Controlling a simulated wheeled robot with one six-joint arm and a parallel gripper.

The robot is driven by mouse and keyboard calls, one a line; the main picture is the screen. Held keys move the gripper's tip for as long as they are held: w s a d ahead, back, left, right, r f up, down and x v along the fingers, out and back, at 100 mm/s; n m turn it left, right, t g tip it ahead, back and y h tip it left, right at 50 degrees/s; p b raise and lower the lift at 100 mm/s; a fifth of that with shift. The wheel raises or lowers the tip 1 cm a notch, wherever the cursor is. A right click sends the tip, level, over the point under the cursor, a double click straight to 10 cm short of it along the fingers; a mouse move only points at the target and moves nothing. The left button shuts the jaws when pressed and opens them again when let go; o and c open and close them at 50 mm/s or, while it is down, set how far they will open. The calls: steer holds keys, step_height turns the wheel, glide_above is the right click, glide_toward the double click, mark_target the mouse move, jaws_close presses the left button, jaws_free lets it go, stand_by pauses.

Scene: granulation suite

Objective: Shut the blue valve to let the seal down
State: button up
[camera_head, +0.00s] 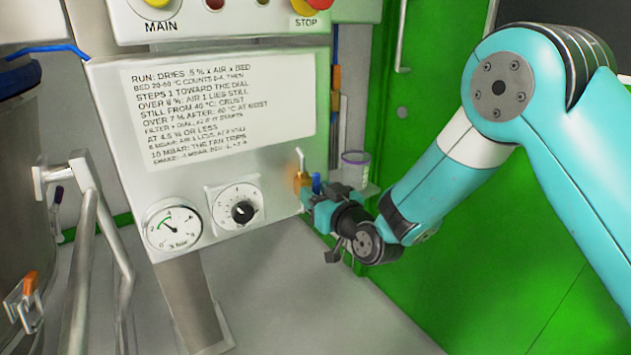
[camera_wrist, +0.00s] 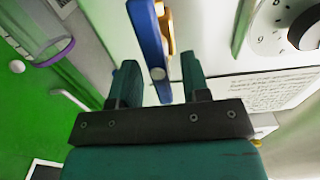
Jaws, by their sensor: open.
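The blue valve's lever (camera_wrist: 147,35) hangs from the panel's side in the wrist view, with an orange-yellow part (camera_wrist: 166,28) just behind it. My gripper (camera_wrist: 160,64) is open. Its two green fingers are spread on either side of the lever's lower end, with gaps visible on both sides; I cannot tell how deep the lever sits between them. In the head view, a small bit of the blue valve (camera_head: 316,182) shows beside the orange part (camera_head: 301,180) at the panel's right edge. My gripper (camera_head: 312,208) is right below it and hides the rest.
The panel carries a pressure gauge (camera_head: 173,230), a black-knobbed dial (camera_head: 241,212) and an instruction sheet (camera_head: 215,112). MAIN and STOP controls (camera_head: 305,7) sit above. A purple-rimmed cup (camera_head: 355,170) stands right behind my gripper. A metal vessel (camera_head: 22,180) with rails is at left. Open floor lies below.

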steer(key=shift+w+a, duration=0.2)
steer(key=shift+w, duration=0.05)
jaws_close()
